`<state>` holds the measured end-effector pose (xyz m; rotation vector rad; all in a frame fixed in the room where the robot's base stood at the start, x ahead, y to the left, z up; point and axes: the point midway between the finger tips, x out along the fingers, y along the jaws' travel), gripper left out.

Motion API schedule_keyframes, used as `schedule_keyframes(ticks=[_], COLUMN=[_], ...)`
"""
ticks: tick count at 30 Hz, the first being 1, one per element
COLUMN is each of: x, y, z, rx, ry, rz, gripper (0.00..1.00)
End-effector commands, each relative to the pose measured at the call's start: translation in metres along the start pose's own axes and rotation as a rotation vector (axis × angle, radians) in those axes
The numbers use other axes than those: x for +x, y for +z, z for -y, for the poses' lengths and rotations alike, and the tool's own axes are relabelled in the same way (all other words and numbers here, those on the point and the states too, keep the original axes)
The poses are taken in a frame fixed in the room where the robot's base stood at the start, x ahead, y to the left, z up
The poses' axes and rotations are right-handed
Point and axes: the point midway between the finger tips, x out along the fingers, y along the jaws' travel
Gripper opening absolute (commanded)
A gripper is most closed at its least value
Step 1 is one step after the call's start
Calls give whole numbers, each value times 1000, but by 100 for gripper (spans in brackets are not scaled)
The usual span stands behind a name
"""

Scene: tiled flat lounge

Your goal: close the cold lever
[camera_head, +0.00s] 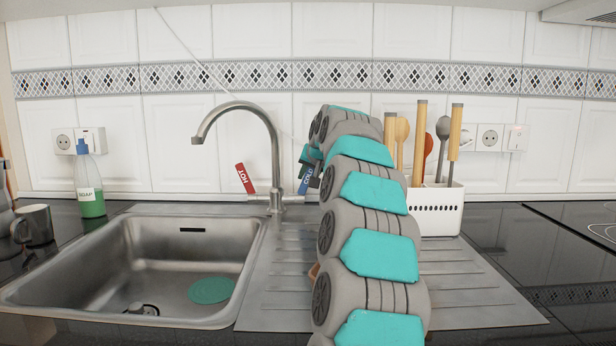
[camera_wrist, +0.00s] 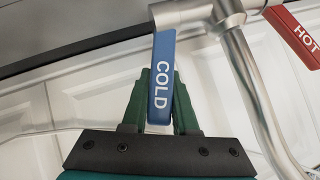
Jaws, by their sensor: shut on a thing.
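The blue cold lever (camera_head: 305,181) stands tilted at the right of the faucet base. It also shows in the wrist view (camera_wrist: 163,72), marked COLD, with its top end at the metal valve body. My gripper (camera_wrist: 160,100) is shut on the lower part of the cold lever, with a green finger showing at each side. In the head view my gripper (camera_head: 308,160) is small and partly hidden by my arm. The red hot lever (camera_head: 244,178) leans up and left on the other side of the faucet (camera_head: 275,160); it also shows in the wrist view (camera_wrist: 298,33).
The steel sink (camera_head: 150,262) holds a teal disc (camera_head: 211,290). A soap bottle (camera_head: 88,185) and a dark mug (camera_head: 34,225) stand at the left. A white utensil holder (camera_head: 436,208) stands right of my arm. The right counter is largely clear.

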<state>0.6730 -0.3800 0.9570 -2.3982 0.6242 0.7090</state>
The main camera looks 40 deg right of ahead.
Motion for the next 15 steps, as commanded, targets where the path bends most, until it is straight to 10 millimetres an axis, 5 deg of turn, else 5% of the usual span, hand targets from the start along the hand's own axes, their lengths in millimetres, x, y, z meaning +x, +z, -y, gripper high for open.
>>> schedule_keyframes(ticks=[4,5,12,15], x=[0,0,0,0], y=[-1,-1,0,0], z=[0,0,0,0], rx=[0,0,0,0], ry=[0,0,0,0], rz=[-2,-2,-2,-1], gripper=[0,30,56,57])
